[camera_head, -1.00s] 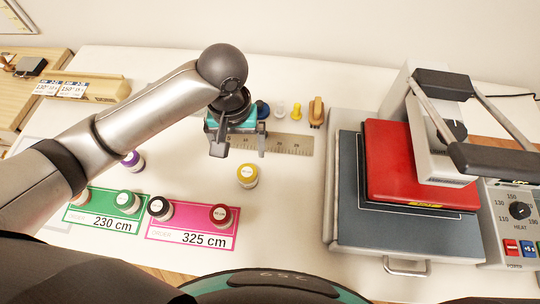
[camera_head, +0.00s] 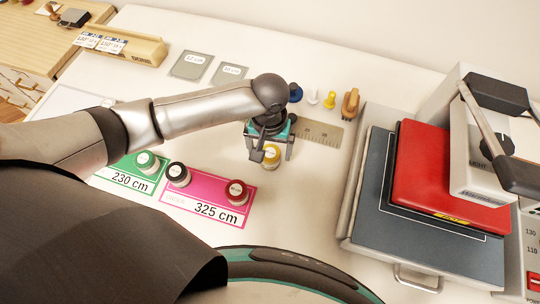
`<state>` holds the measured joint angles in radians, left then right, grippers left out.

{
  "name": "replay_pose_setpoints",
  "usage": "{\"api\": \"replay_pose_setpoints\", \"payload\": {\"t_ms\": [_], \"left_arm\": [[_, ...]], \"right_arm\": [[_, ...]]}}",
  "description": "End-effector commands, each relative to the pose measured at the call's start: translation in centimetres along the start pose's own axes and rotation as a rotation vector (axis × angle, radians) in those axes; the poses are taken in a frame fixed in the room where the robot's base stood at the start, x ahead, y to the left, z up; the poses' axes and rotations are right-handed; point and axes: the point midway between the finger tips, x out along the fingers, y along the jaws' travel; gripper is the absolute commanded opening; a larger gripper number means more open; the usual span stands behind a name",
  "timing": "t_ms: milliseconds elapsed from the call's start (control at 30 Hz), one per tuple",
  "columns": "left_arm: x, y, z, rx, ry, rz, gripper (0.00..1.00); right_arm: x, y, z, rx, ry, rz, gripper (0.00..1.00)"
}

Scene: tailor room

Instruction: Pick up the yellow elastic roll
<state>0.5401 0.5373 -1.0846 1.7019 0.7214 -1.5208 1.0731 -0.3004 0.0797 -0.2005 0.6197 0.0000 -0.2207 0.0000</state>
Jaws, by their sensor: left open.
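The yellow elastic roll (camera_head: 271,156) stands on the white table, to the right of the pink 325 cm card. My left gripper (camera_head: 270,153) is open and points down over the roll, with a finger on either side of it in the picture. Whether the fingers touch it, I cannot tell. The gripper and arm partly cover the roll's upper part. My right gripper is not in view.
The pink card (camera_head: 205,205) holds a black roll (camera_head: 178,174) and a dark red roll (camera_head: 236,193). A green card (camera_head: 125,179) holds a green-topped roll (camera_head: 146,161). A ruler (camera_head: 318,134) lies behind my gripper. A heat press (camera_head: 420,215) fills the right side.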

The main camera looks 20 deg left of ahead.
Motion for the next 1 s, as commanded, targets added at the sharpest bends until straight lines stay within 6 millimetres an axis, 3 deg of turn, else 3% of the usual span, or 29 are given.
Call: {"api": "replay_pose_setpoints", "payload": {"t_ms": [200,500,1000], "left_arm": [[2.8,0.1,-0.1,0.002,-0.001,-0.001,0.98],[3.1,0.1,-0.1,0.002,0.001,0.0,0.97],[3.1,0.1,-0.1,0.001,0.001,0.0,0.41]], "right_arm": [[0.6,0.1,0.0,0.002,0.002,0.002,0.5],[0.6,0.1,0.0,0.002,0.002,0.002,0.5],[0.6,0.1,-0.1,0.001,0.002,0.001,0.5]]}}
